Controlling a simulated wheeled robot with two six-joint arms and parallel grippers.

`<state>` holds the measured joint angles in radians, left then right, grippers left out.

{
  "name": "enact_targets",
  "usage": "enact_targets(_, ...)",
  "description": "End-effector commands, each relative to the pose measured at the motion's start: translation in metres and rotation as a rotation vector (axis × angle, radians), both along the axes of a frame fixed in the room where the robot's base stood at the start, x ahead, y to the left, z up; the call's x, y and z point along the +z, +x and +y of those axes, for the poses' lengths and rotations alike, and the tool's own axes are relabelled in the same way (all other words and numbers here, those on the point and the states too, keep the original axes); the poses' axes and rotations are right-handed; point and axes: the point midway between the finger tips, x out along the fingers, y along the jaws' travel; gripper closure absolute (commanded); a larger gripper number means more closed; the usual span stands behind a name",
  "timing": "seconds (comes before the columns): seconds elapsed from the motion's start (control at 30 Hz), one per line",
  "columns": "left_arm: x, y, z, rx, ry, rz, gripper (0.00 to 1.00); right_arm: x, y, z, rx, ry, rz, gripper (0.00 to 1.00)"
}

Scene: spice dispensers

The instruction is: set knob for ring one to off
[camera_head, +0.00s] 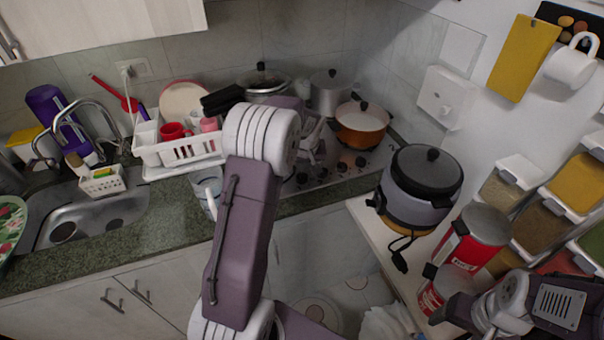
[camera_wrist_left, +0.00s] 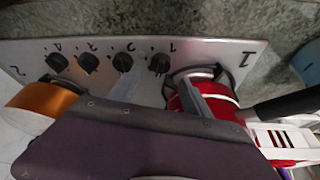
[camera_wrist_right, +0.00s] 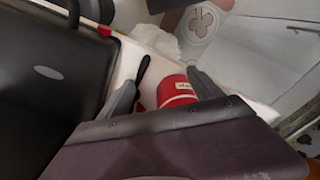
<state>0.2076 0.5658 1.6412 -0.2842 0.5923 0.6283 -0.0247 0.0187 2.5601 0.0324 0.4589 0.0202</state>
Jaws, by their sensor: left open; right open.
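The steel cooktop (camera_wrist_left: 215,52) has a row of several black knobs. The knob beside a printed 1 (camera_wrist_left: 159,63) is at the right end of the row in the left wrist view. The knob's setting is too small to read. My left gripper (camera_wrist_left: 157,84) is open, its fingers either side of this knob in that view; contact cannot be told. In the head view, my left gripper (camera_head: 312,143) is over the cooktop, partly behind my arm. My right gripper (camera_wrist_right: 165,92) is open, near a red can (camera_wrist_right: 175,90).
An orange pot (camera_head: 361,128) and a lidded pan (camera_head: 264,82) stand on the cooktop. A white dish rack (camera_head: 180,150) is left of it. A rice cooker (camera_head: 420,187), a red canister (camera_head: 472,238) and spice dispensers (camera_head: 540,222) are at the right.

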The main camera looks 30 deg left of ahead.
Motion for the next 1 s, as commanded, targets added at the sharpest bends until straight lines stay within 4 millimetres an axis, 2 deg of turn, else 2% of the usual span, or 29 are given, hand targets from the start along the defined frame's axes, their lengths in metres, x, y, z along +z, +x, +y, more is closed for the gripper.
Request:
enact_targets(0.1, -0.023, 0.007, 0.005, 0.002, -0.002, 0.005, 0.43, 0.003, 0.000, 0.000, 0.000, 0.000, 0.000, 0.25)
enact_targets(0.23, -0.038, 0.013, 0.010, 0.000, 0.000, 0.001, 0.43, 0.004, 0.000, 0.000, 0.000, 0.000, 0.000, 0.25)
enact_targets(0.57, -0.045, 0.015, 0.011, 0.001, -0.001, -0.001, 0.43, 0.004, 0.000, 0.000, 0.000, 0.000, 0.000, 0.25)
enact_targets(0.77, -0.045, 0.015, 0.011, 0.000, -0.001, -0.001, 0.96, 0.004, 0.000, 0.000, 0.000, 0.000, 0.000, 0.25)
enact_targets(0.8, -0.045, 0.015, 0.011, 0.000, -0.001, -0.001, 1.00, 0.004, 0.000, 0.000, 0.000, 0.000, 0.000, 0.25)
enact_targets(0.87, -0.046, 0.015, 0.011, 0.003, 0.000, -0.001, 1.00, 0.002, 0.000, 0.000, 0.000, 0.000, 0.000, 0.25)
enact_targets(1.0, -0.053, 0.017, 0.010, 0.097, -0.001, -0.003, 1.00, -0.021, 0.000, 0.000, 0.000, 0.000, 0.000, 0.25)
